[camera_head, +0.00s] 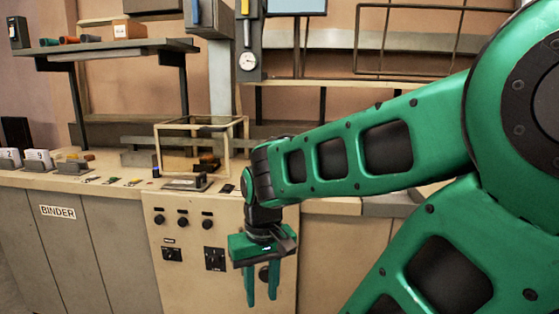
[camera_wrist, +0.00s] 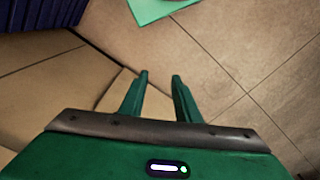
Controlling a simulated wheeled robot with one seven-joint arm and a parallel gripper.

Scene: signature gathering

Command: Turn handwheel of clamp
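I cannot make out a clamp or its handwheel for certain in either view. My gripper (camera_head: 261,297) hangs pointing down in front of the beige control cabinet (camera_head: 180,275), below the bench top. In the wrist view my gripper (camera_wrist: 160,76) has its two green fingers apart with nothing between them. A dark round part (camera_head: 264,274) shows on the cabinet front behind the fingers, partly hidden; I cannot tell what it is.
A glass-sided frame (camera_head: 190,146) stands on the bench (camera_head: 120,184) above the cabinet. A raised shelf (camera_head: 110,48) is at the left, and a dial gauge (camera_head: 248,61) hangs at the back. The wrist view shows open tiled floor (camera_wrist: 235,60).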

